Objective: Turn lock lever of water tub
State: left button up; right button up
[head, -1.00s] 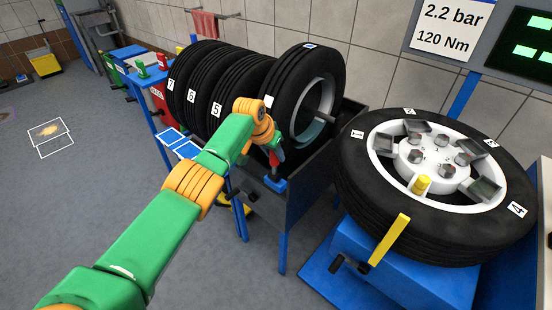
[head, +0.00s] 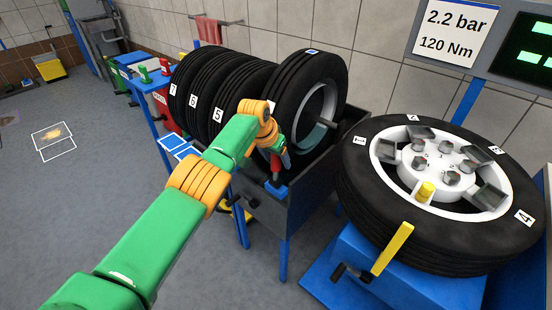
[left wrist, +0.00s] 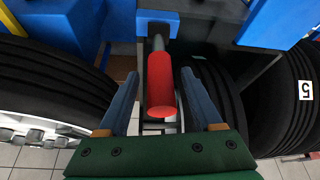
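The water tub (head: 322,180) is a dark grey trough on blue legs with a tire standing in it. Its lock lever has a red grip (head: 275,168) by a blue block (head: 276,189) on the tub's near side. The red grip (left wrist: 161,85) fills the middle of the left wrist view, with a grey rod and blue mount (left wrist: 157,20) beyond. My left gripper (head: 281,160) is at the grip. In the wrist view, its two fingers (left wrist: 158,78) lie on either side of the grip, with a gap on each side. My right gripper is not in view.
Several numbered tires (head: 205,100) stand in a row behind the tub. A wheel (head: 445,240) lies on a blue stand at right, with a yellow lever (head: 392,249) in front. A blue table (head: 152,98) is at left. Floor at left is mostly clear.

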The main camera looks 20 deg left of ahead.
pick_arm(q)
jog(key=p+v, duration=0.3)
jog(key=shift+w, duration=0.15)
jog(key=v, duration=0.4)
jog(key=shift+r, duration=0.1)
